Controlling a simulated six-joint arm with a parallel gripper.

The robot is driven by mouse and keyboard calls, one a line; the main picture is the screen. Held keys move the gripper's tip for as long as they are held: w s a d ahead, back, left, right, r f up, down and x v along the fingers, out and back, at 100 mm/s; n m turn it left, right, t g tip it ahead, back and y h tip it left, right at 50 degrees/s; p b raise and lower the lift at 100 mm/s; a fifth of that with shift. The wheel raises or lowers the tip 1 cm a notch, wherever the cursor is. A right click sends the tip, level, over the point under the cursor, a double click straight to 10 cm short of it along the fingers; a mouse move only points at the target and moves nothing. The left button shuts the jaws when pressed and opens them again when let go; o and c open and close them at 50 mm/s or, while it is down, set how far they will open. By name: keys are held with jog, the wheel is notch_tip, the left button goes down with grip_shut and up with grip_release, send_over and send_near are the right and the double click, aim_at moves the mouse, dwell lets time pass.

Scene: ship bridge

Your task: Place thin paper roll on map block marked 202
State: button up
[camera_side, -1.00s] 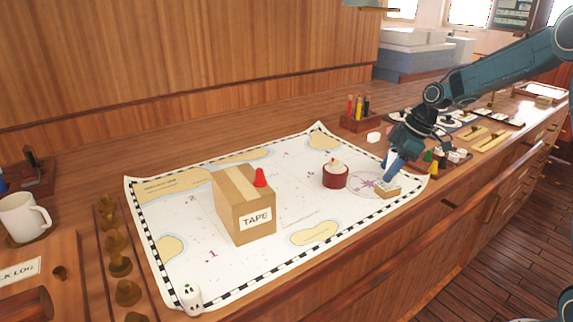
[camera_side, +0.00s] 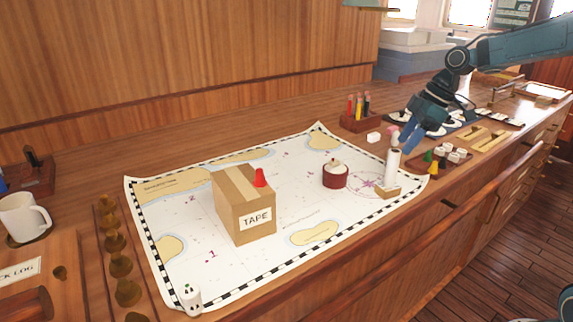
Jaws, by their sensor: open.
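A thin white paper roll (camera_side: 392,168) stands upright at the right end of the chart. A small tan block (camera_side: 387,192) sits at its foot; the roll appears to stand on it or just behind it, and I cannot tell which. No number is readable on the block. My gripper (camera_side: 408,146) is open and empty, above and to the right of the roll, apart from it as far as I can see.
The chart (camera_side: 290,210) holds a cardboard box marked TAPE (camera_side: 243,205) with a red cone (camera_side: 260,178), and a round dark red container (camera_side: 335,176). A pen holder (camera_side: 357,117) stands behind. A tray of small pieces (camera_side: 447,160) lies right of the roll.

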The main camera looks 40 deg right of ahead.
jog(key=shift+v, duration=1.9)
jog(key=s+a+r+m+t+h, duration=0.15)
jog(key=s+a+r+m, duration=0.25)
jog(key=s+a, duration=0.8)
jog(key=s+a+f+m+h, duration=0.1)
jog(key=s+a+f+m, duration=0.1)
jog(key=s, duration=0.4)
jog(key=s+a+f+m, duration=0.1)
jog(key=s+m, duration=0.2)
jog(key=s, duration=0.4)
jog(key=shift+a+f+t+h, duration=0.35)
jog(key=shift+a+t, duration=0.05)
jog(key=shift+t, duration=0.05)
